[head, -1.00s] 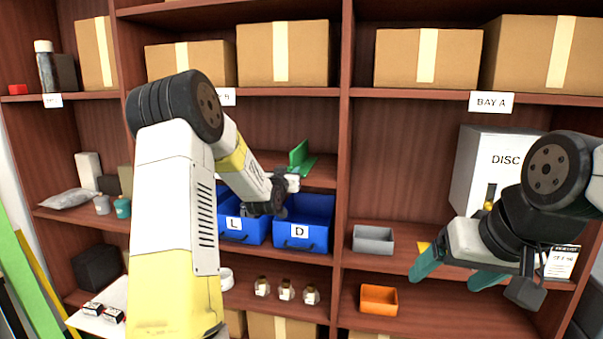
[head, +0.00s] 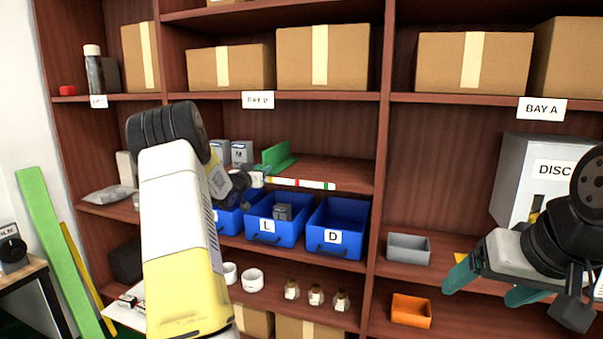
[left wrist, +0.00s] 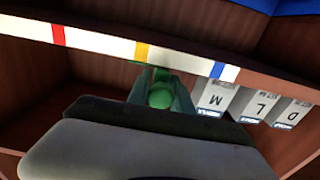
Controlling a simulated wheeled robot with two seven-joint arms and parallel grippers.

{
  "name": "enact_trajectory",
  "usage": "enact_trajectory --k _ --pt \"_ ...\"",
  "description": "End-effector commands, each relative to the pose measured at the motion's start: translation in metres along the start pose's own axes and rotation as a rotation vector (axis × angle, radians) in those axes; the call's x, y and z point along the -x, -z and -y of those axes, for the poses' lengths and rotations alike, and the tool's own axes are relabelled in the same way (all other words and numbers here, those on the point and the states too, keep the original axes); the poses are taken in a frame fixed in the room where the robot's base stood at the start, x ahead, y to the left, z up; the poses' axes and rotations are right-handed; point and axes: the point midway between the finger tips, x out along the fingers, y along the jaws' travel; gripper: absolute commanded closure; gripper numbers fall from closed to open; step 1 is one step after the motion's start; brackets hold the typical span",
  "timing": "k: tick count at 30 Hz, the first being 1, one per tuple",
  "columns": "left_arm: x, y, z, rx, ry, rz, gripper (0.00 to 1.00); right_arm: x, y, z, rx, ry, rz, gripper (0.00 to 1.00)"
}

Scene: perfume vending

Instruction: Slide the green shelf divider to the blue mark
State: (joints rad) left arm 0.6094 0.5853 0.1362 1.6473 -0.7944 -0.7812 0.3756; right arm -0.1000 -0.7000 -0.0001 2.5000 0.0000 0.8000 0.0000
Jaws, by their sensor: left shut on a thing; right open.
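The green shelf divider (head: 278,157) stands upright on the middle shelf, behind a white edge strip (head: 315,185) with coloured marks. My left gripper (left wrist: 160,92) is shut on the divider's round green knob (left wrist: 160,97), between its teal fingers. In the left wrist view the strip shows a red mark (left wrist: 58,36), a yellow mark (left wrist: 142,52) and the blue mark (left wrist: 217,70). The divider is between yellow and blue, nearer yellow. In the head view my left arm hides the blue mark. My right gripper (head: 491,287) is open and empty at the right.
Grey boxes, one marked M (left wrist: 220,98), stand on the shelf on the blue mark's side of the divider. Blue bins L (head: 275,231) and D (head: 335,228) sit below. The shelf right of the divider is clear. A grey tray (head: 408,249) is near my right gripper.

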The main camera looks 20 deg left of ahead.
Motion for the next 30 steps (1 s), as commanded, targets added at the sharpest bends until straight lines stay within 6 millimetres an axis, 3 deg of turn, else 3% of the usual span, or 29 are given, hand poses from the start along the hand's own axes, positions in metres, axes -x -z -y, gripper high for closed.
enact_trajectory --k 3,9,15,25,26,28,30 --pt "0.001 -0.002 0.031 -0.001 0.006 0.002 1.0 0.0 0.0 0.0 0.0 0.0 0.0 0.19" --pt "0.0 -0.001 0.058 -0.001 0.003 0.002 1.0 0.0 0.0 0.0 0.0 0.0 0.0 0.19" --pt "0.0 -0.001 0.069 0.0 0.002 0.002 1.0 0.0 0.0 0.0 0.0 0.0 0.0 0.19" --pt "0.0 -0.001 0.069 0.001 0.001 0.002 1.0 0.0 0.0 0.0 0.0 0.0 0.0 0.19" --pt "0.0 -0.001 0.069 0.001 0.001 0.002 0.71 0.0 0.0 0.0 0.0 0.0 0.0 0.19" --pt "0.0 -0.001 0.069 0.001 0.0 0.002 0.57 0.0 0.0 0.0 0.0 0.0 0.0 0.19" --pt "0.0 -0.001 0.069 0.001 0.0 0.001 0.53 0.0 0.0 0.0 0.0 0.0 0.0 0.19"
